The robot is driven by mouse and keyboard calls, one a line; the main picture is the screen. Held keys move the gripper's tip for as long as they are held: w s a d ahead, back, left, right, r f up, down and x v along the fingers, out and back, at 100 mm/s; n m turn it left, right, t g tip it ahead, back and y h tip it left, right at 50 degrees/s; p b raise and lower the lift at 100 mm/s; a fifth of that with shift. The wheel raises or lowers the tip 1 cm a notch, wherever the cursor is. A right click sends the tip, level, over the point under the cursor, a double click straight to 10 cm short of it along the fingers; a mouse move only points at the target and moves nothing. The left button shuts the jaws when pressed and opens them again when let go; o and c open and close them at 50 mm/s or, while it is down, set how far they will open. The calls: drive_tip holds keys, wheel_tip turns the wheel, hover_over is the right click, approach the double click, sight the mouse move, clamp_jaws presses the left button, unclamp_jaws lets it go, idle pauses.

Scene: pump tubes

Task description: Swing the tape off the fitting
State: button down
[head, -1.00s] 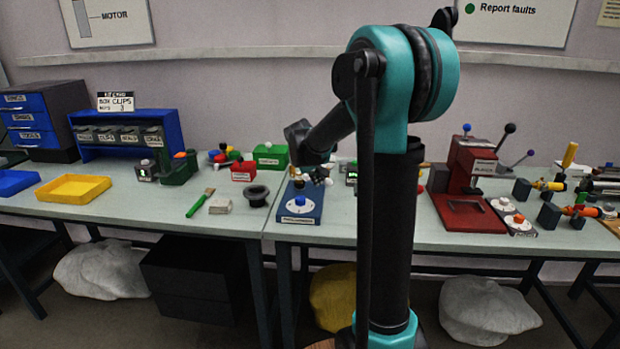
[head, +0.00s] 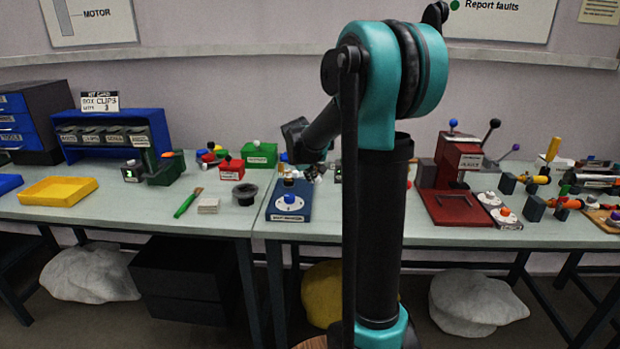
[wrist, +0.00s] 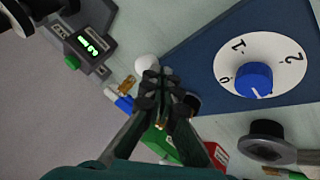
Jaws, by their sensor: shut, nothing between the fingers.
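I cannot make out the tape for certain in either view. A small brass piece (wrist: 127,83), possibly a fitting, lies beside a blue-and-white piece (wrist: 121,101) in the wrist view, left of my gripper. My gripper (wrist: 165,80) is shut and empty, with its black fingertips together above the bench. A white round piece (wrist: 146,63) shows just beyond the fingertips. In the head view my gripper (head: 314,172) is small, partly behind my arm, over a cluster of small parts. Orange and yellow tubes (head: 566,203) sit in dark holders at the far right.
A blue dial box (head: 290,215) stands close to my gripper. A grey device with a green display (wrist: 90,45) is on its other side. A black flanged cup (head: 245,195), red box (head: 231,168) and green box (head: 259,155) are left. A red press (head: 447,175) stands right.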

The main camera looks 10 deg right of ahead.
drive_tip(key=shift+d, duration=0.15)
drive_tip(key=w+d+n+t+y, duration=0.1)
drive_tip(key=d+n+y, duration=0.1)
drive_tip(key=d+n, duration=0.2)
drive_tip(key=shift+d+n+y, duration=0.4)
drive_tip(key=shift+d, duration=0.8)
drive_tip(key=shift+w, duration=0.1)
